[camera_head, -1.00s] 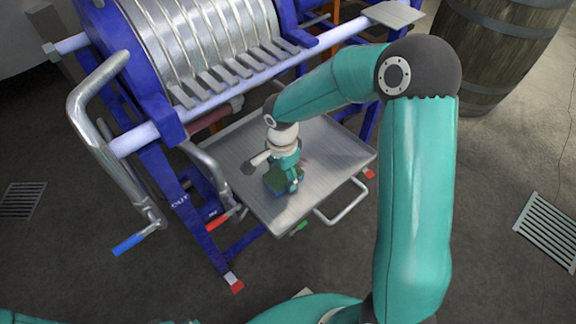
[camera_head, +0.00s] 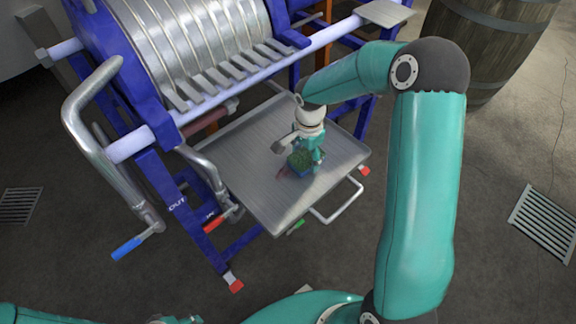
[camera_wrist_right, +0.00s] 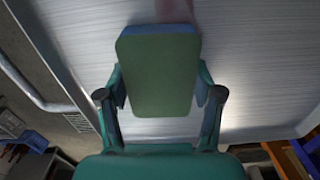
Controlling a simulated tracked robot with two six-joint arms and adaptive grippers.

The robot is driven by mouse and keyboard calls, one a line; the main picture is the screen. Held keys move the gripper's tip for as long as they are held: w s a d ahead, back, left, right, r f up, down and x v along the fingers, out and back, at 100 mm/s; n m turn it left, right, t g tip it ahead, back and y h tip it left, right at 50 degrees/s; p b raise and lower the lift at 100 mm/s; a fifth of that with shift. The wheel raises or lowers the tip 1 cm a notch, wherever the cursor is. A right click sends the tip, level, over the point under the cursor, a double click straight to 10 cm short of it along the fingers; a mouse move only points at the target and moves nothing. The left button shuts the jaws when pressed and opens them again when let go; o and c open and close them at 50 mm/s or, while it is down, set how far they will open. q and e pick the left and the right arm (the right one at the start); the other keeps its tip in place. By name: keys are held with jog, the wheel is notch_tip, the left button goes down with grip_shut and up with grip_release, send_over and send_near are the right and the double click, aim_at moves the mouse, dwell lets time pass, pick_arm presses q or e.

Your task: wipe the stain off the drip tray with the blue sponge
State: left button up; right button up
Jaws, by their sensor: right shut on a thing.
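The metal drip tray (camera_head: 235,150) sits under the press. My right gripper (camera_head: 306,157) is shut on the blue sponge (camera_head: 297,166), low over the middle-right of the tray. In the right wrist view the sponge (camera_wrist_right: 158,75) shows a broad green face between the two fingers. Whether it touches the tray is hard to tell. A faint reddish stain (camera_head: 283,174) shows on the tray just left of the sponge. In the wrist view the stain (camera_wrist_right: 174,10) runs out past the sponge's far edge; the sponge may hide part of it.
The blue-framed press (camera_head: 160,140) stands behind and left of the tray, with a bent pipe (camera_head: 205,170) along the tray's left side. A loop handle (camera_head: 338,204) juts from the tray's front. A barrel (camera_head: 490,45) stands at the back right.

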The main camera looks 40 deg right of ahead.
aim_at(309, 154)
jog(key=shift+d, duration=0.5)
notch_tip(309, 154, up, 3)
jog(key=shift+r+p, duration=0.1)
jog(key=shift+p, duration=0.75)
jog(key=shift+r+p, duration=1.45)
jog(key=shift+r, duration=0.95)
